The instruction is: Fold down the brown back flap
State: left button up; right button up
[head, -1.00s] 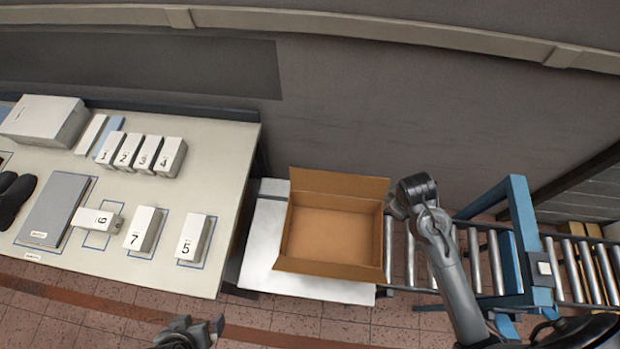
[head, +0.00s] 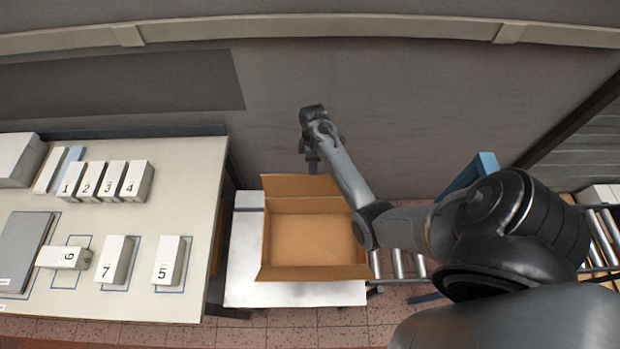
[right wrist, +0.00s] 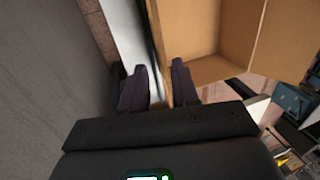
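The open brown cardboard box (head: 310,238) sits on a white table. Its brown back flap (head: 285,187) stands up at the back edge, leaning away from the box. My right gripper (head: 311,167) is at the top edge of that flap, over its right half. In the right wrist view, its two fingers (right wrist: 160,68) are apart, and a box edge runs between them; contact with the flap cannot be told. The box interior (right wrist: 200,68) shows to the right of the fingers. My left gripper is not in view.
My right arm passes over the box's right side and the roller conveyor (head: 410,265). The grey wall (head: 420,120) is close behind the box. On the left, a table (head: 75,305) holds numbered white boxes, including the one marked 5 (head: 170,258).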

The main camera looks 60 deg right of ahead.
aim_at(313, 177)
jog(key=shift+x, duration=3.55)
jog(key=shift+c, duration=0.3)
grip_shut()
